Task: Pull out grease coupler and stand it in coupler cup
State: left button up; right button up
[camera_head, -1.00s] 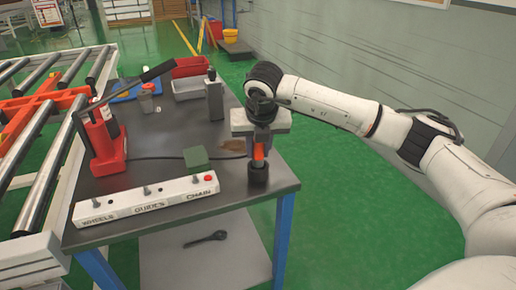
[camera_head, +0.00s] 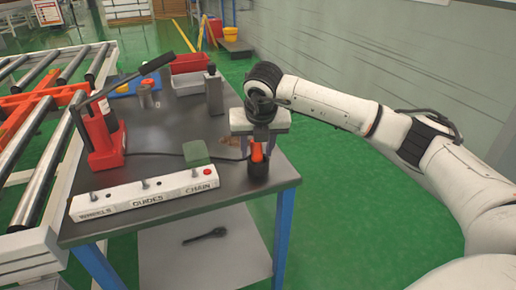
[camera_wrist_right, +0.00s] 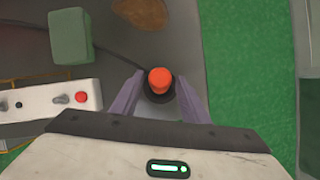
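The orange grease coupler (camera_head: 257,153) stands upright in the dark coupler cup (camera_head: 257,170) at the table's near right corner. In the right wrist view the coupler's orange top (camera_wrist_right: 159,79) sits inside the dark round cup (camera_wrist_right: 157,96). My right gripper (camera_head: 258,150) points down over the coupler. In the wrist view its two fingers (camera_wrist_right: 160,92) stand on either side of the coupler, with a small gap visible at each side. The lower part of the coupler is hidden in the cup. My left gripper is in neither view.
A labelled white switch box (camera_head: 145,194), a green block (camera_head: 196,153) and a red hand pump (camera_head: 103,140) are on the grey table (camera_head: 190,220). A black hose runs towards the cup. A grey bottle (camera_head: 213,92) and bins stand behind. Right of the table is open green floor.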

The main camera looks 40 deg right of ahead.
jog(key=shift+s+d+f, duration=0.2)
jog(key=shift+d+f, duration=0.05)
jog(key=shift+f, duration=0.05)
jog(key=shift+v, duration=0.85)
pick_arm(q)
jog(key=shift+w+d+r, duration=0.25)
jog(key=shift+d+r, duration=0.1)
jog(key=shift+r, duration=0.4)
pick_arm(e)
jog(key=v, duration=0.9)
jog(key=shift+w+a, duration=0.2)
jog(key=shift+w, duration=0.05)
jog(key=shift+r, duration=0.1)
